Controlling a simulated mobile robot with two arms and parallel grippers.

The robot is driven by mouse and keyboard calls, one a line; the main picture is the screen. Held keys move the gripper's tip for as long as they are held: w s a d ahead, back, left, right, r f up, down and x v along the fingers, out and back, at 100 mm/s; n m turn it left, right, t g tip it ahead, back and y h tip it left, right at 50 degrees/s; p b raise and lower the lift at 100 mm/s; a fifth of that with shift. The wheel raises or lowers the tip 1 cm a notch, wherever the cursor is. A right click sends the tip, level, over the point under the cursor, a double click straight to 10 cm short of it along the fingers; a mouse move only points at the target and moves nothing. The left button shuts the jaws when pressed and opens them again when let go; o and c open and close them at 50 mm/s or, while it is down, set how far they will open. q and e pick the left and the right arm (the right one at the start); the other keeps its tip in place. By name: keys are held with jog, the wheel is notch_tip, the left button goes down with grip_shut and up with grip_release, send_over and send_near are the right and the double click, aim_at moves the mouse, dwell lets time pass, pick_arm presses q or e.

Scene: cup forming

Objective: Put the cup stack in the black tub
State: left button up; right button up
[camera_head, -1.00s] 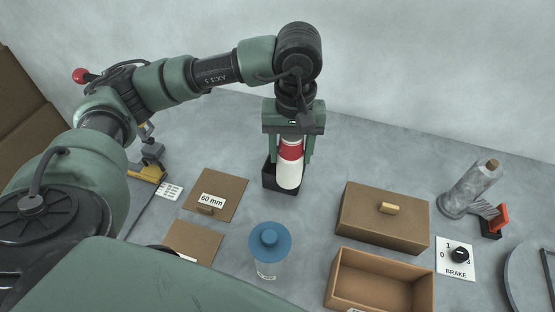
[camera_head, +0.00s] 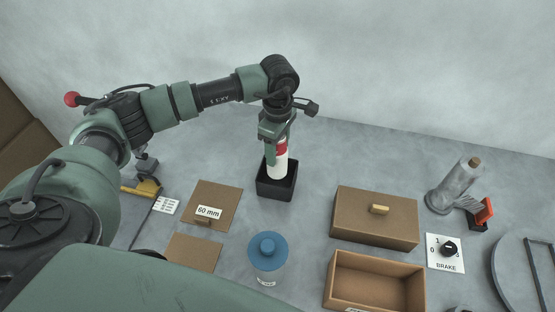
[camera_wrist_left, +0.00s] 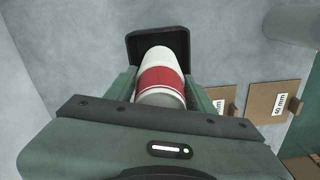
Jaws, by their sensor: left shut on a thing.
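The cup stack (camera_head: 281,168), white with a red band, stands nearly upright in my left gripper (camera_head: 276,148), which is shut on it. Its lower end is over the opening of the black tub (camera_head: 276,193) and appears to reach inside the rim; I cannot tell whether it touches the floor. The left wrist view shows the cup stack (camera_wrist_left: 160,80) between the fingers of the left gripper (camera_wrist_left: 160,92), with the black tub (camera_wrist_left: 139,45) behind its far end. My right gripper is not in view.
A closed brown box (camera_head: 350,222) and an open one (camera_head: 335,286) are to the right. A flat brown panel marked 60 mm (camera_head: 222,196) lies left. The bench right behind the tub is clear.

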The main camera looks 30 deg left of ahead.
aim_at(278, 164)
pick_arm(q)
notch_tip(278, 164, down, 2)
jog(key=shift+f, duration=0.1)
notch_tip(278, 164, down, 4)
jog(key=shift+f+p, duration=0.1)
jog(key=shift+p, duration=0.65)
jog(key=shift+f, duration=0.2)
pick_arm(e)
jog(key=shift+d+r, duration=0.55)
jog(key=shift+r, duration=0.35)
